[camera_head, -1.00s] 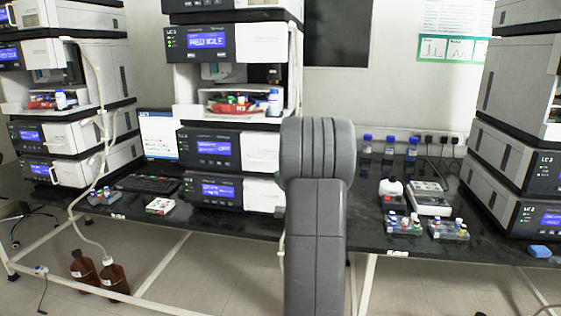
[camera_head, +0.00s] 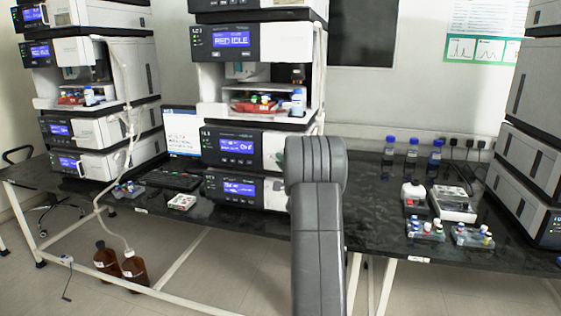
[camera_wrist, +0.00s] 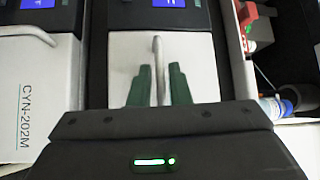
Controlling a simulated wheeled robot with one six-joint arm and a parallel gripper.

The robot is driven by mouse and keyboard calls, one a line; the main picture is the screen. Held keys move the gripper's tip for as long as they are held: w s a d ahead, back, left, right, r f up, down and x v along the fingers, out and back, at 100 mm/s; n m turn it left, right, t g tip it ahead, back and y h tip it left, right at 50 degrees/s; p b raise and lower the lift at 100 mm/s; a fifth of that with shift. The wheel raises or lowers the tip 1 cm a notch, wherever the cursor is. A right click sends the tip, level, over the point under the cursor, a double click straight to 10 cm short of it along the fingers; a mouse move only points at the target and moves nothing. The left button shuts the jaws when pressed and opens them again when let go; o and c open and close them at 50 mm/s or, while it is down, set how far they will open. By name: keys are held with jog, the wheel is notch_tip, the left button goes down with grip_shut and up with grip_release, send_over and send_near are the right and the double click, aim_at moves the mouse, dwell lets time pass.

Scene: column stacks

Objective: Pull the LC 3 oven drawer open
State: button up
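The middle instrument stack has a dark-fronted unit (camera_head: 235,146) with a blue display, just below the open vial bay. Its light door is mostly behind my arm in the head view. In the wrist view, which is turned on its side, this pale drawer front (camera_wrist: 190,50) carries a light bar handle (camera_wrist: 157,60). My gripper (camera_wrist: 160,82) has its green fingers one on each side of the handle, with narrow gaps visible. The drawer looks shut. The stack's number is too small to read surely.
A similar unit (camera_head: 233,188) lies below, marked CYN-202M in the wrist view. The vial bay (camera_head: 262,100) above holds a red tray and bottles. Vial racks (camera_head: 425,230) stand on the dark bench to the right. Another stack (camera_head: 540,130) stands far right.

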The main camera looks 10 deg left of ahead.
jog(key=shift+w+a, duration=0.15)
jog(key=shift+a, duration=0.05)
grip_shut()
jog(key=s+a+b, duration=0.1)
jog(key=s+b, duration=0.6)
jog(key=s, duration=2.5)
jog(key=shift+s, duration=0.15)
